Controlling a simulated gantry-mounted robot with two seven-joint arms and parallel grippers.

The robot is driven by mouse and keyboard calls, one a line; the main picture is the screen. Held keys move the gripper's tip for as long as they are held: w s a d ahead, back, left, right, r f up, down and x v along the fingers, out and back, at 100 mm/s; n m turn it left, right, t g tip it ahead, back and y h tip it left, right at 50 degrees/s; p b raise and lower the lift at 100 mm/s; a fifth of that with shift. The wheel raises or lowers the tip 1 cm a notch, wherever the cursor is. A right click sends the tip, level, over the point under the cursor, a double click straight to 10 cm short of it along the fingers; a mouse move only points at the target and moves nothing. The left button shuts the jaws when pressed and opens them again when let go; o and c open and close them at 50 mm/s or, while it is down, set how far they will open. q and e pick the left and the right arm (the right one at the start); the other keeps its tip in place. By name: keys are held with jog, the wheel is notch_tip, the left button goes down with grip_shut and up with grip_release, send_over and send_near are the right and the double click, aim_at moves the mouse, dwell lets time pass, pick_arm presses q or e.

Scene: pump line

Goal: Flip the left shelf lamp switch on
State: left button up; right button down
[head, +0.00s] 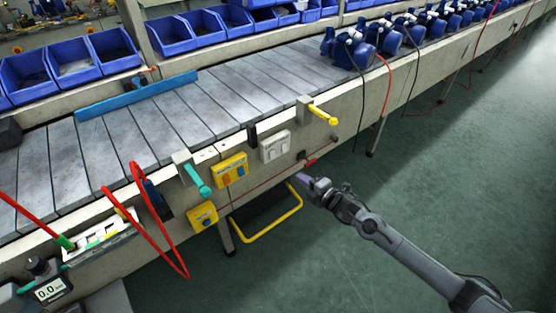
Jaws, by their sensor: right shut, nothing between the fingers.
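A pale double switch plate (275,146) sits on the front side of the conveyor, with two rockers side by side. I take its left rocker (268,152) to be the left shelf lamp switch, but no label is readable. Its on or off position is too small to tell. My right gripper (312,183) is shut and empty, in front of the conveyor side, below and to the right of the plate and apart from it. My left gripper is not in view.
A yellow box with blue and orange buttons (231,169) is left of the plate. A teal handle (197,180) and a yellow handle (323,114) stick out nearby. Blue pumps (352,52) stand on the conveyor.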

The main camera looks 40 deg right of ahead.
jog(key=b, duration=0.7)
send_near(273, 158)
jog(key=w, duration=0.3)
jog(key=w+f, duration=0.1)
jog(key=w, duration=0.1)
jog(key=shift+w, duration=0.4)
jog(key=shift+w+b, duration=0.35)
jog(key=shift+w, duration=0.15)
jog(key=shift+w+f+b, duration=0.1)
jog(key=shift+f+b, duration=0.25)
jog(key=shift+b, duration=0.15)
jog(key=shift+r, duration=0.2)
